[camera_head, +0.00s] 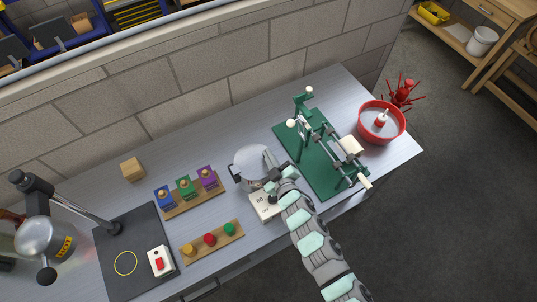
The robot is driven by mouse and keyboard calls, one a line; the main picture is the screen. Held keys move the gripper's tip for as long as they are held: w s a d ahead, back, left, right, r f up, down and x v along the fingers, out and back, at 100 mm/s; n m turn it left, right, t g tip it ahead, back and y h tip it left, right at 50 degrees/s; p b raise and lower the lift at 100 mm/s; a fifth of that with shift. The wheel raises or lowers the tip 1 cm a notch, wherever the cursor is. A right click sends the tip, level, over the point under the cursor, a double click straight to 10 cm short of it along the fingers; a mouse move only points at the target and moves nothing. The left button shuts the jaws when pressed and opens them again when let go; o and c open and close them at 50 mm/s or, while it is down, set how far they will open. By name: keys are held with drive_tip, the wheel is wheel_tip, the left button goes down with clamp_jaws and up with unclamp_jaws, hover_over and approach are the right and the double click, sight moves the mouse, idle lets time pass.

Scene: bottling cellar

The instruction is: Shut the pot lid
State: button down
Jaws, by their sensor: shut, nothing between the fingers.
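The pot (247,165) is a round, pale metal vessel near the middle of the bench, with a dark piece on its left side. It is on or just behind a white unit (265,206) marked "60". A pale round face shows at the top of the pot; I cannot tell whether this is the lid or the open inside, nor how far the lid is shut. My gripper (269,158) is at the right side of the pot, shut and empty. It is very close to the rim, and contact cannot be made out. My gripper and wrist hide the pot's right side.
A green bottling device (316,176) stands close on the right, with a red bowl (367,122) beyond it. Wooden trays of colored blocks (197,200) and colored knobs (213,243) lie on the left. A black stand base (112,257) is farther left. The bench behind the pot is clear.

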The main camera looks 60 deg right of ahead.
wheel_tip(320, 180, up, 4)
drive_tip(key=shift+w+a+r+p, duration=0.1)
drive_tip(key=shift+a+r+p, duration=0.1)
drive_tip(key=shift+p, duration=1.05)
drive_tip(key=b+v, duration=0.2)
drive_tip(key=v, duration=0.7)
drive_tip(key=shift+s+d, duration=0.2)
drive_tip(key=shift+s, duration=0.45)
drive_tip(key=shift+f, duration=0.1)
